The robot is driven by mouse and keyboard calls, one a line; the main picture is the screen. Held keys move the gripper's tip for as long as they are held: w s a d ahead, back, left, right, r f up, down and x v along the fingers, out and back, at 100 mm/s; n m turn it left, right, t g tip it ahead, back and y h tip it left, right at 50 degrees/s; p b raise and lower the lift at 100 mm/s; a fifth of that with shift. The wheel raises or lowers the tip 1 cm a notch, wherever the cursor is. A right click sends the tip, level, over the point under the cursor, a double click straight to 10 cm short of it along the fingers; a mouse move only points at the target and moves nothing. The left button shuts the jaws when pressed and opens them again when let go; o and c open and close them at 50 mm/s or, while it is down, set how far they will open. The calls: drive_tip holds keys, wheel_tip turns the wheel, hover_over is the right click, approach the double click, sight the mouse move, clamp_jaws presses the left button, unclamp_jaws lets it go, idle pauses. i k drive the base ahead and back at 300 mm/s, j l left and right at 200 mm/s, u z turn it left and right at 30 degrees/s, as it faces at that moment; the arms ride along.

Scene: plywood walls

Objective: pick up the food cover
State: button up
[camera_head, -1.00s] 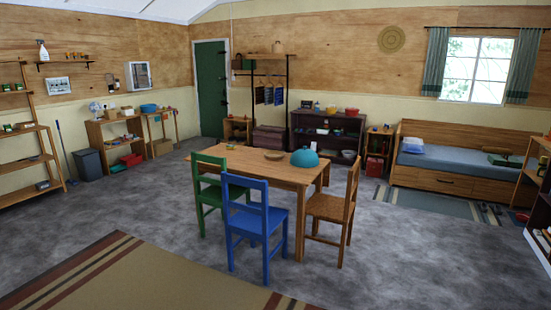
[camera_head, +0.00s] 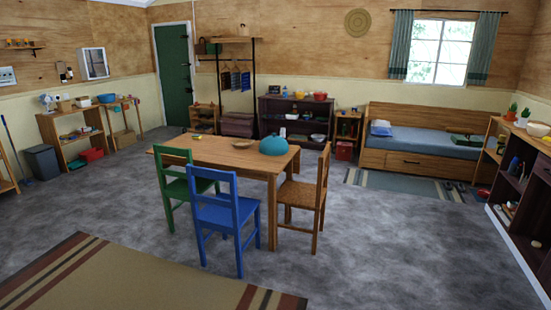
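The food cover (camera_head: 274,146) looks like a teal dome with a small knob on top. It sits on the right part of the wooden table (camera_head: 222,155), near the table's back right edge. A shallow tan bowl or plate (camera_head: 243,144) lies to its left on the table, and a small yellowish item (camera_head: 196,136) lies near the far left edge. My gripper is not in view.
A green chair (camera_head: 180,185), a blue chair (camera_head: 225,220) and a wooden chair (camera_head: 303,200) stand around the table's near and right sides. A striped rug (camera_head: 130,280) lies in front. Grey floor (camera_head: 400,240) is open on the right. A bed (camera_head: 430,145) stands behind.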

sight(273, 145)
drive_tip(key=i, duration=3.4)
drive_tip(key=i+u, duration=0.1)
drive_tip(key=i, duration=1.6)
drive_tip(key=l, duration=0.1)
